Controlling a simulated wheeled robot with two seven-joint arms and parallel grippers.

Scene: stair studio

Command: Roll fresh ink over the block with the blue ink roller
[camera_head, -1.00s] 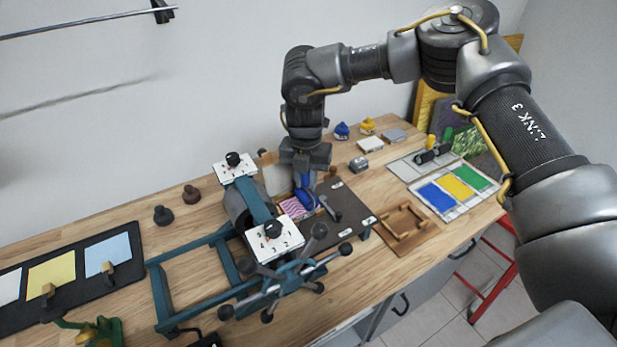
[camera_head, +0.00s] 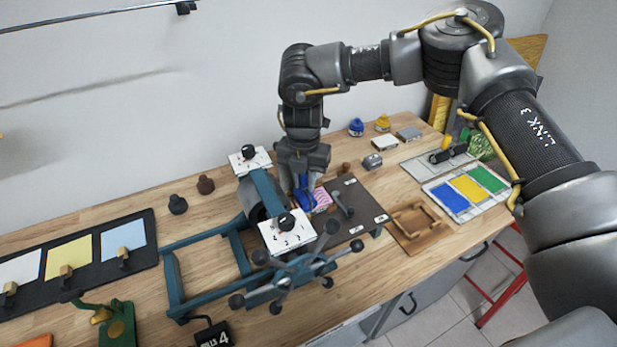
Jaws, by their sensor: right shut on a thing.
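My right gripper (camera_head: 303,168) points down over the press bed and is shut on the blue ink roller (camera_head: 304,199). The roller is low, at the left part of the block (camera_head: 321,199). Pink-and-white stripes show on the block to the right of the roller; the rest is hidden behind the roller and the press. I cannot tell whether the roller touches the block. The ink slab with blue, yellow and green patches (camera_head: 467,188) lies at the right of the bench. My left gripper is not in view.
The teal press (camera_head: 265,195), with its drum and spoked wheel (camera_head: 290,268), stands close left of the roller. A wooden frame (camera_head: 416,223) lies right of the bed. Blue (camera_head: 356,127) and yellow (camera_head: 382,123) bottles stand behind. Paper sheets (camera_head: 68,257) lie on a dark board at left.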

